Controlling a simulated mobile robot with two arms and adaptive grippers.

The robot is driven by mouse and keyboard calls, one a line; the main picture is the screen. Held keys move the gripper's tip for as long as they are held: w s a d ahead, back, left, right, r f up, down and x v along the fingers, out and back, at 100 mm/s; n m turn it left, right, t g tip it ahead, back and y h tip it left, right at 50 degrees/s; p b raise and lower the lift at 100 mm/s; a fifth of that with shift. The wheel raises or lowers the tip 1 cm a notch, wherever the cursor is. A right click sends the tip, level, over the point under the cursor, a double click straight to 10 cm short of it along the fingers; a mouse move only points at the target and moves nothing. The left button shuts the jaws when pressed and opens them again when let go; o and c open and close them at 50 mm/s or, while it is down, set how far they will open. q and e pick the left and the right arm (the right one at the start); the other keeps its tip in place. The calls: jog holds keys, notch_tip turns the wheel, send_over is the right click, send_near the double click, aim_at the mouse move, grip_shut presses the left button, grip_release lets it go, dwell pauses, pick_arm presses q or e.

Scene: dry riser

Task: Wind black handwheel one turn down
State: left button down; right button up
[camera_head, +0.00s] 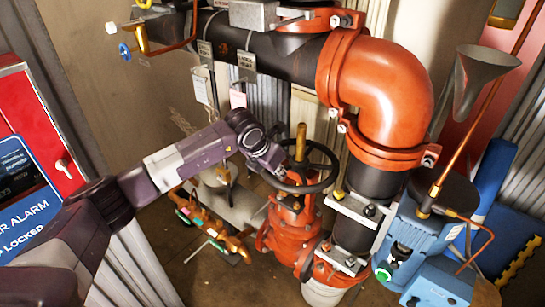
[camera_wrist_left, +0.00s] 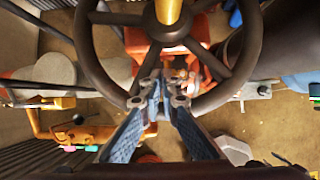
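The black handwheel (camera_head: 322,184) sits on top of a red valve (camera_head: 285,230), with a brass stem (camera_head: 300,142) rising through its middle. My left gripper (camera_head: 279,172) is at the wheel's left, near side in the head view. In the left wrist view the wheel's rim (camera_wrist_left: 88,50) and spokes fill the upper middle. My left gripper's two fingers (camera_wrist_left: 164,92) converge on the near part of the rim and look shut on it. The fingertips hide that bit of rim. My right gripper is in neither view.
A large red elbow pipe (camera_head: 385,90) and black pipe (camera_head: 275,55) stand behind and right of the wheel. A blue pump unit (camera_head: 415,240) is at the right. A red alarm cabinet (camera_head: 40,120) is at the left. Orange pipework (camera_head: 215,225) lies low, left of the valve.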

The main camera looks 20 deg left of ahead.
pick_arm(q)
jog(key=w+a+b, duration=0.4)
jog(key=w+a, duration=0.1)
jog(key=w, duration=0.2)
jog(key=shift+w, duration=0.15)
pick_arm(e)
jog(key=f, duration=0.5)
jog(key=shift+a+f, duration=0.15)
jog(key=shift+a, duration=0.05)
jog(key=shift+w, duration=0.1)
pick_arm(q)
jog(key=r+p, duration=0.1)
jog(key=r, duration=0.1)
jog(key=s+r+p, duration=0.1)
jog(key=r+p, duration=0.1)
jog(key=r, duration=0.1)
jog(key=shift+d+r, duration=0.1)
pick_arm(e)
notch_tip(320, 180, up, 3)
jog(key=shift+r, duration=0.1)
